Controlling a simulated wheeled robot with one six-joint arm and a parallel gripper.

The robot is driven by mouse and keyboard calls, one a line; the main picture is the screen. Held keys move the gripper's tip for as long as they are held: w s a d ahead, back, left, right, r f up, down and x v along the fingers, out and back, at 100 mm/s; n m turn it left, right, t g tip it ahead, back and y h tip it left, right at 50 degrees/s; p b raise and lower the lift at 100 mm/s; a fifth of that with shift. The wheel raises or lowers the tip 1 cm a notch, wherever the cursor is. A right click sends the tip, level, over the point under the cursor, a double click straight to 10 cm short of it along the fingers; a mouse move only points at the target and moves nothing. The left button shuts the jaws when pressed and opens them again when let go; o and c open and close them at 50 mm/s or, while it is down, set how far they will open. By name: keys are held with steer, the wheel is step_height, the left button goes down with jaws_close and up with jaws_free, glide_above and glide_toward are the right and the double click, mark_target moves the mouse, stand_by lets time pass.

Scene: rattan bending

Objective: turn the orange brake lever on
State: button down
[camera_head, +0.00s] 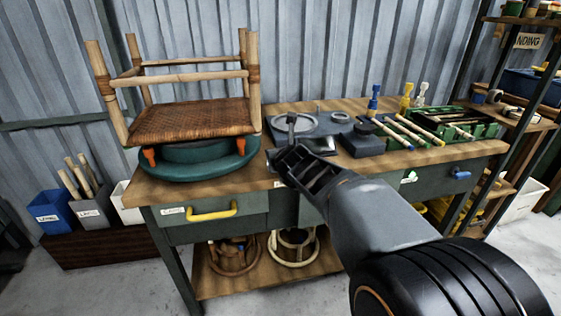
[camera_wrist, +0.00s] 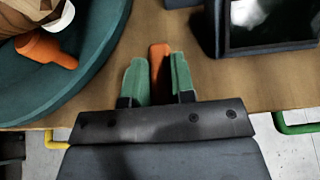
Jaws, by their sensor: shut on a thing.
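The orange brake lever (camera_wrist: 157,52) shows in the wrist view as a short upright bar between the two green fingertips of my gripper (camera_wrist: 158,78). My gripper is shut on it, with its rounded end poking out past the fingers. In the head view my gripper (camera_head: 284,164) is over the front edge of the bench, right of the round green turntable (camera_head: 190,172). There the lever is hidden behind my gripper. The turntable also shows at the left of the wrist view (camera_wrist: 97,65), apart from the lever.
An upturned woven stool (camera_head: 190,120) stands on the turntable, with orange clamps (camera_head: 149,157) at its base. A dark-framed screen or box (camera_wrist: 268,25) is right of the lever. Yellow (camera_head: 212,212) and green (camera_wrist: 297,127) handles stick out from the bench front (camera_head: 240,226).

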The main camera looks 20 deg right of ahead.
steer(key=shift+r, duration=0.1)
stand_by(0.3)
steer(key=c, duration=1)
jaws_free()
steer(key=shift+o, duration=0.2)
